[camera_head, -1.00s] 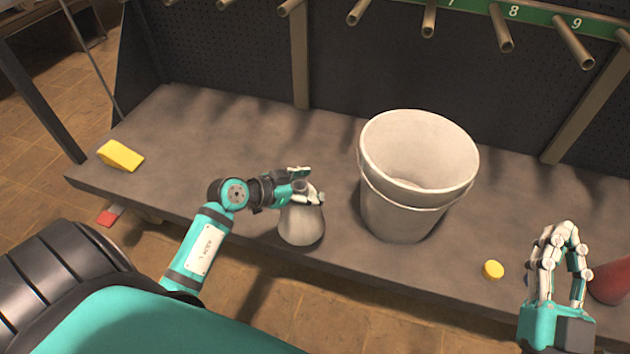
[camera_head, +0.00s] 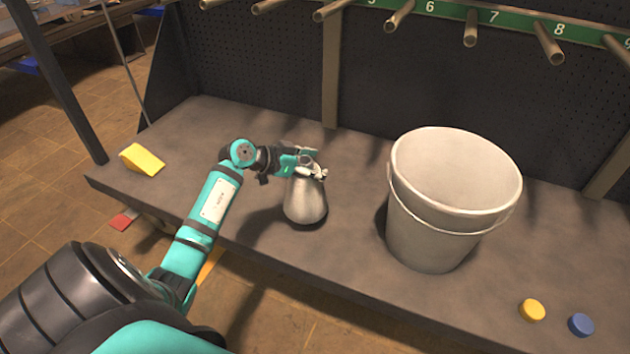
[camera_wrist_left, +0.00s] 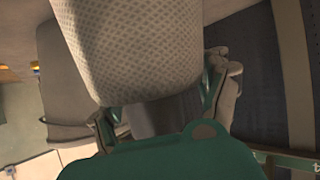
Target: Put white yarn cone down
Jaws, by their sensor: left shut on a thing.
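The white yarn cone (camera_head: 306,202) is upright at the middle of the grey workbench (camera_head: 240,120). My left gripper (camera_head: 309,171) is shut on the narrow top of the cone. The cone's base is at or just above the bench top; I cannot tell if it touches. In the left wrist view, the cone's patterned wound body (camera_wrist_left: 130,45) fills the upper middle, with my left gripper's fingers (camera_wrist_left: 165,115) on both sides of its narrow end. My right gripper is not in the head view.
A white bucket (camera_head: 420,235) stands to the right of the cone. A yellow wedge (camera_head: 142,158) lies at the bench's left end. A yellow disc (camera_head: 532,310) and a blue disc (camera_head: 581,325) lie at the front right. Pegs (camera_head: 470,28) stick out above. The bench behind the cone is clear.

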